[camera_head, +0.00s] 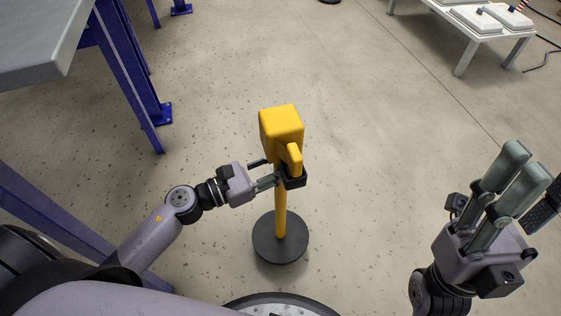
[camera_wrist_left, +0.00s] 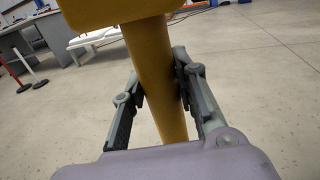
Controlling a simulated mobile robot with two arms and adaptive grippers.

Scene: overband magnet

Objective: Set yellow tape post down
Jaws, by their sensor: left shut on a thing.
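The yellow tape post (camera_head: 281,214) is in the middle of the head view, with a boxy yellow head (camera_head: 281,122) on top and a round dark base (camera_head: 280,248) below. It looks upright or nearly so; I cannot tell whether the base touches the floor. My left gripper (camera_head: 279,180) is shut around the pole just under the head. In the left wrist view the pole (camera_wrist_left: 155,75) runs between the fingers of this gripper (camera_wrist_left: 158,98). My right gripper (camera_head: 520,185) is at the right, away from the post, with its fingers apart and nothing seen between them.
A grey table (camera_head: 38,45) on blue legs (camera_head: 128,75) stands at the upper left. A low white table (camera_head: 473,22) with white items on it stands at the upper right. The speckled concrete floor (camera_head: 350,120) around the post is clear.

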